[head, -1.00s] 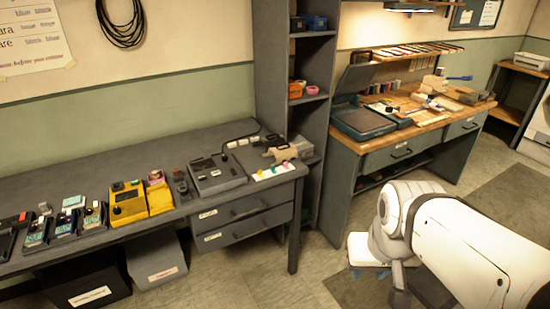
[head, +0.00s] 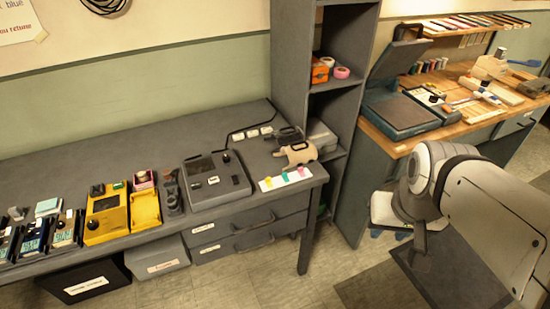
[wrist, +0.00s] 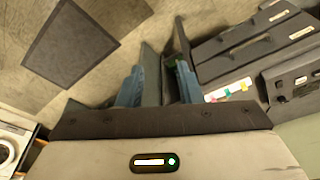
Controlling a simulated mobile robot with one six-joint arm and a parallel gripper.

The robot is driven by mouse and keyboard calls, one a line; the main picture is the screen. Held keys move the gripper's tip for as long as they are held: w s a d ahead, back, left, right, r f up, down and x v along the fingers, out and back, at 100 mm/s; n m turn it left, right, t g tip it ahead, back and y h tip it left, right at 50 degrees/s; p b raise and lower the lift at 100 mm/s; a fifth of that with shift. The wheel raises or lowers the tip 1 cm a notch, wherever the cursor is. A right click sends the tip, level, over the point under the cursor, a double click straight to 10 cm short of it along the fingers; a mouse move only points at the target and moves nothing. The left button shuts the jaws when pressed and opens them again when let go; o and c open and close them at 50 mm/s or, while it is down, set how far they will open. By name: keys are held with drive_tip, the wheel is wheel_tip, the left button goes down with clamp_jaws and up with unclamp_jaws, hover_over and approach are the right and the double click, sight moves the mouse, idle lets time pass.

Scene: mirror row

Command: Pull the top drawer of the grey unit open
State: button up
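The grey unit is a pair of drawers under the right end of the grey bench (head: 120,150). Its top drawer (head: 222,229) looks shut and has a bar handle (head: 256,222). The bottom drawer (head: 215,250) also looks shut, with its own handle. In the wrist view the drawer fronts (wrist: 235,62) lie at the upper right, past the fingers. My gripper (wrist: 158,88) has its two blue fingers apart with nothing held between them. In the head view only blue parts of my gripper (head: 388,231) show below my arm, right of the drawers and apart from them.
A bench leg (head: 307,235) stands right of the drawers. A tall grey shelf (head: 290,70) and a wooden-topped workbench (head: 440,130) stand behind. Boxes (head: 158,258) sit under the bench at left. Floor in front of the drawers is clear; a dark mat (head: 430,275) lies at right.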

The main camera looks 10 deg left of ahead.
drive_tip(key=w+a+f+g+y+b, duration=0.1)
drive_tip(key=a+f+g+y+b, duration=0.25)
drive_tip(key=a+f+b, duration=0.6)
drive_tip(key=m+t+y+b, duration=0.4)
drive_tip(key=y+b, duration=0.9)
drive_tip(key=b, duration=0.1)
approach(258, 226)
drive_tip(key=s+x, duration=0.1)
drive_tip(key=x, duration=0.2)
drive_tip(key=shift+h, duration=0.25)
drive_tip(key=x, duration=0.5)
drive_tip(key=w+x, duration=0.1)
drive_tip(key=x, duration=0.2)
drive_tip(key=shift+d, duration=0.1)
clamp_jaws()
